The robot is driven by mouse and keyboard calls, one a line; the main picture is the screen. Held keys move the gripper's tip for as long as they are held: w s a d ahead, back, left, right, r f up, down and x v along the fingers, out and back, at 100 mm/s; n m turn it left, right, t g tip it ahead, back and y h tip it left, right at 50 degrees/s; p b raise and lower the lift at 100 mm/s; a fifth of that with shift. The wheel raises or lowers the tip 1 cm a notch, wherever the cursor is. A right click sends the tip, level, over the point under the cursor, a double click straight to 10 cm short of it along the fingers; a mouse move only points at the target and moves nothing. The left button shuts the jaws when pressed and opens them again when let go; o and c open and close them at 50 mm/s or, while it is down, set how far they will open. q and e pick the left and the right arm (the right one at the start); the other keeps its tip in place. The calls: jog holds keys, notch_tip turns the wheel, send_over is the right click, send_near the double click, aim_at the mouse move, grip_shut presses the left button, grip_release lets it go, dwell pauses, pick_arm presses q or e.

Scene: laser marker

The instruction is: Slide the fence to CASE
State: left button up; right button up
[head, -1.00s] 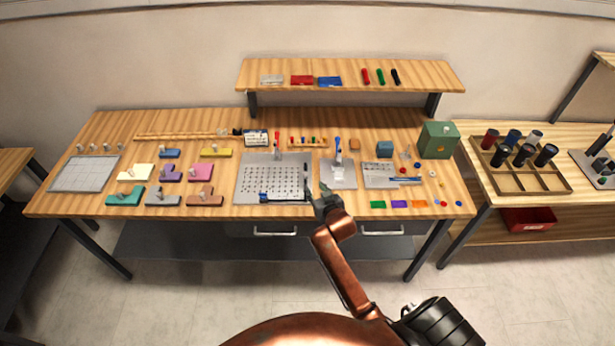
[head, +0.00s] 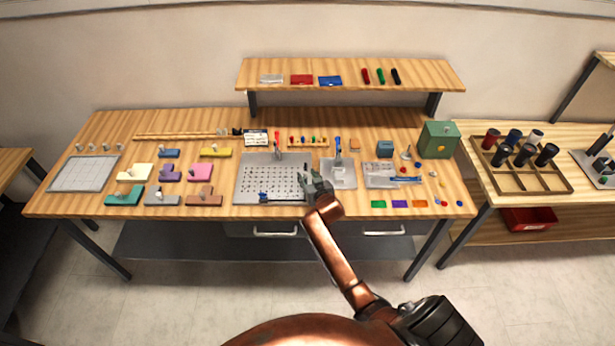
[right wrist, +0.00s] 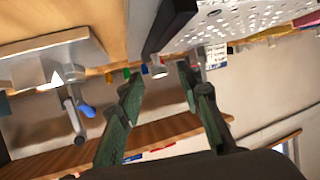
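The perforated grey plate (head: 270,172) lies on the middle of the workbench. A dark bar (head: 285,199), which looks like the fence, runs along its front edge with a blue piece at its left end. The word CASE is too small to read anywhere. My right gripper (head: 316,181) is just right of the plate, near its front right corner. In the right wrist view its green fingers (right wrist: 160,76) are apart, with a small grey knob (right wrist: 159,67) showing in the gap beneath a black bar end (right wrist: 170,24). I cannot tell whether they touch it. My left gripper is not in view.
A grey stand with a blue lever (head: 337,172) is close to the right of my gripper. A red-handled lever (head: 278,148) stands at the plate's back. Coloured blocks (head: 200,172) lie to the left, and a green box (head: 438,140) stands at the back right.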

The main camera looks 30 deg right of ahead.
grip_shut()
dwell(0.5)
